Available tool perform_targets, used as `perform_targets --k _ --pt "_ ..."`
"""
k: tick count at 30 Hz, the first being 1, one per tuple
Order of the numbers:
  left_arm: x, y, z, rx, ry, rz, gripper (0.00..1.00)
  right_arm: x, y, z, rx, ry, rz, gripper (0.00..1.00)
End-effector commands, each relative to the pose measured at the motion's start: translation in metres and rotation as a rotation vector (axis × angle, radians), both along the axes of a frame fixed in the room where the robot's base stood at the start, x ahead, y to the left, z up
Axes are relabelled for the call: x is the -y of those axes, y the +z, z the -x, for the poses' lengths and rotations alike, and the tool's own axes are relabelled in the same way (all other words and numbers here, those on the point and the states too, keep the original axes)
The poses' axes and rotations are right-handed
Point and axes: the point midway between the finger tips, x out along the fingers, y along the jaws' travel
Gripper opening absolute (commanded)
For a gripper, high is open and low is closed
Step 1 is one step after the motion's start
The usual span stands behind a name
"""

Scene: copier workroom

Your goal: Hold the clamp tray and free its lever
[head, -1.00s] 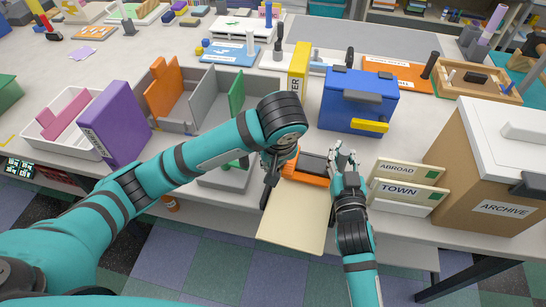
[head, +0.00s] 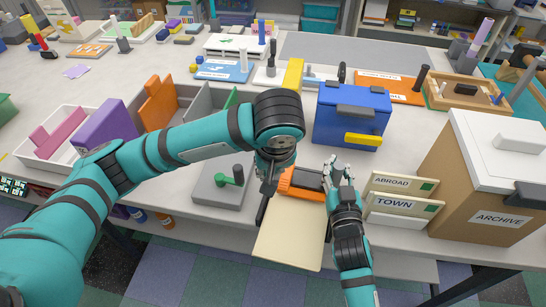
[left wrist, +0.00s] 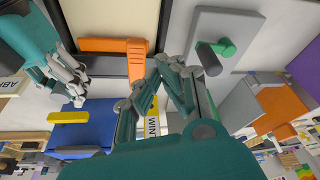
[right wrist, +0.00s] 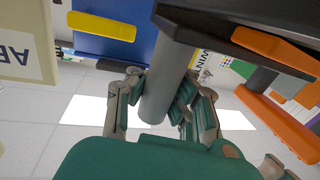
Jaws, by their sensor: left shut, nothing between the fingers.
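The clamp tray is a cream board (head: 290,238) at the table's front edge. A dark clamp bar (left wrist: 98,66) crosses its end, with an orange lever (left wrist: 138,60) and orange strip beside it. My right gripper (head: 336,170) is at the tray's right side; in the right wrist view its fingers close around the grey post-like handle (right wrist: 163,90) under the dark bar. My left gripper (left wrist: 168,66) is shut and empty, its tips close beside the orange lever; I cannot tell whether they touch. In the head view the left gripper (head: 262,212) stands over the tray's left edge.
A grey plate with a green-knobbed lever (head: 222,183) lies just left of the tray. A blue box with a yellow handle (head: 350,115) stands behind it. The TOWN and ABROAD cards (head: 398,205) and the ARCHIVE box (head: 480,190) are close on the right.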

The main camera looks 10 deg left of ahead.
Motion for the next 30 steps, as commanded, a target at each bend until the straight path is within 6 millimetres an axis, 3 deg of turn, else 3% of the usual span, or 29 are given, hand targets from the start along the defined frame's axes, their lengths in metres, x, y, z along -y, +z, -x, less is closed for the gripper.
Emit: perform_targets --k 3,10,26,30 --pt "0.003 0.026 0.007 0.007 -0.002 -0.003 0.0 0.0 0.0 0.0 0.0 0.0 0.0 0.0" --pt "0.006 0.057 0.018 0.002 0.0 -0.002 0.0 0.0 0.0 0.0 0.0 0.0 0.0 0.0" --pt "0.008 0.067 0.023 -0.002 0.001 -0.002 0.0 0.0 0.0 0.0 0.0 0.0 0.0 0.0" --pt "0.009 0.078 0.025 0.003 -0.002 -0.002 0.0 0.0 0.0 0.0 -0.001 0.0 0.0 0.0"
